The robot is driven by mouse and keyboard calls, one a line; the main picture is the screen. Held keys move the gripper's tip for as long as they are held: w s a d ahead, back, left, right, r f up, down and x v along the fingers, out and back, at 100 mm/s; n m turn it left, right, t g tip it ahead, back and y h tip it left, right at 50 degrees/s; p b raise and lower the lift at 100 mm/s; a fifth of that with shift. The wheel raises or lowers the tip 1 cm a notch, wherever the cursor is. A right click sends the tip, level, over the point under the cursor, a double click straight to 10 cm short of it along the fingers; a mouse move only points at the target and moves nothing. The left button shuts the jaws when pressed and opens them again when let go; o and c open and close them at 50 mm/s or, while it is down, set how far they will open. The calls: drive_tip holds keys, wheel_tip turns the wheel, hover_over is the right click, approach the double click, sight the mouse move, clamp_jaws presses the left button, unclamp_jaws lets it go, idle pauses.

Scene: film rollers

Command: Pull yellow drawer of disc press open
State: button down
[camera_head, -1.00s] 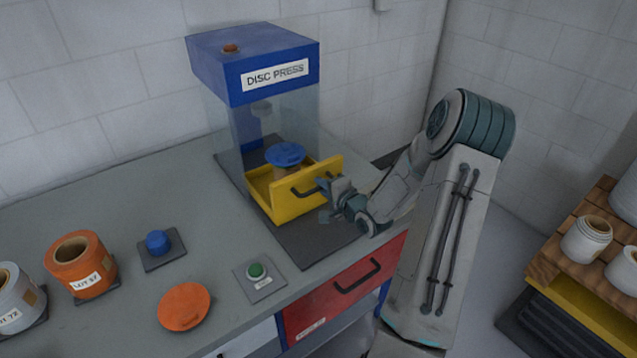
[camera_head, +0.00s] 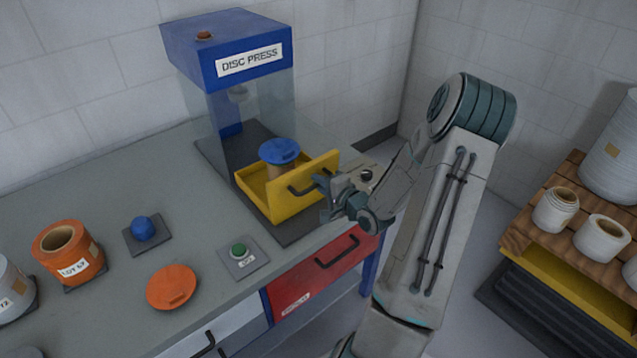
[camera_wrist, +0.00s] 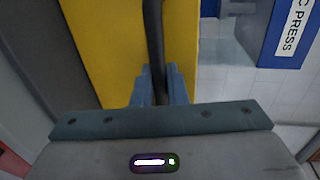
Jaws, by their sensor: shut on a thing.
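The disc press (camera_head: 228,75) has a blue top, clear walls and a "DISC PRESS" label, and stands at the back of the bench. Its yellow drawer (camera_head: 293,204) is pulled out of the front. A roll with a blue disc (camera_head: 279,151) on top stands in the drawer. My gripper (camera_head: 326,192) is at the drawer's dark handle (camera_head: 305,188). In the wrist view my gripper (camera_wrist: 160,88) is shut on the handle (camera_wrist: 154,45), with the yellow drawer front (camera_wrist: 105,50) behind it.
On the bench (camera_head: 110,180) are an orange roll (camera_head: 84,262), an orange disc (camera_head: 172,288), a blue knob (camera_head: 143,228) and a green button (camera_head: 238,251). A red drawer (camera_head: 310,278) is below. A wooden pallet (camera_head: 530,215) with white rolls stands at right.

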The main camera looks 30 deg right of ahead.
drive_tip(key=c, duration=1.6)
unclamp_jaws()
drive_tip(key=shift+o, duration=0.2)
drive_tip(key=shift+s, duration=0.1)
drive_tip(key=v, duration=1.3)
drive_tip(key=shift+s+b, duration=0.3)
drive_tip(key=shift+b, duration=0.1)
drive_tip(key=shift+d+r, duration=0.1)
